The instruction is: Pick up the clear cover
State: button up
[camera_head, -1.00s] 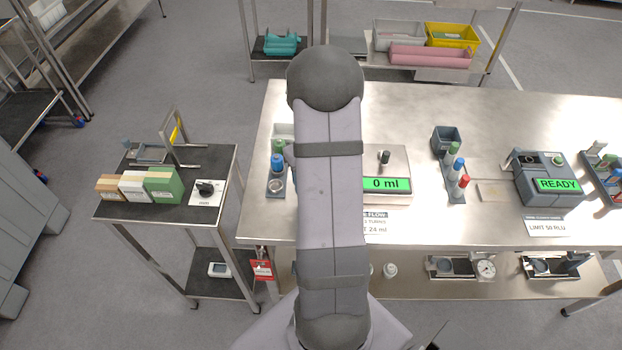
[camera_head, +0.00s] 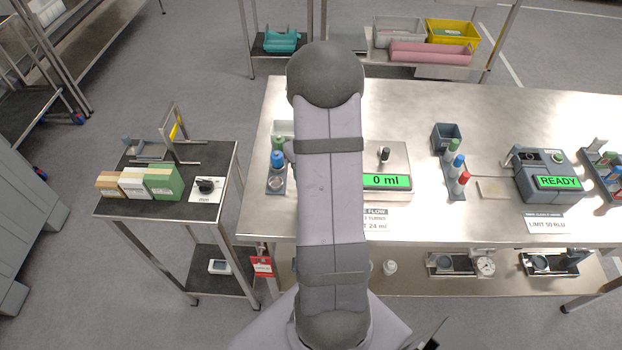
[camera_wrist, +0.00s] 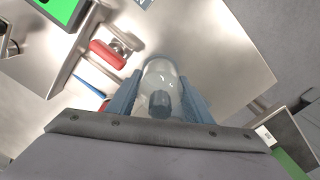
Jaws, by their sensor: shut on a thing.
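The clear cover (camera_wrist: 160,76) is a see-through dome with a grey knob (camera_wrist: 160,104), seen in the wrist view. My gripper (camera_wrist: 160,92) has its two blue fingers on either side of it and is shut on it. The cover's far rim points away from the wrist, with the steel bench top beyond it. In the head view my arm hides the gripper and the cover.
The steel bench (camera_head: 405,220) holds a device reading "0 ml" (camera_head: 387,181), a bottle rack (camera_head: 455,175), a grey cup (camera_head: 446,136) and a device reading "READY" (camera_head: 550,178). A dark cart (camera_head: 115,210) with several boxes stands at left. Floor shows between cart and bench.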

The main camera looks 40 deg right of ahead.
notch_tip(320, 180, up, 9)
jog(key=shift+f+b, duration=0.1)
jog(key=shift+b, duration=0.9)
jog(key=shift+o, duration=1.3)
jog(key=c, duration=0.7)
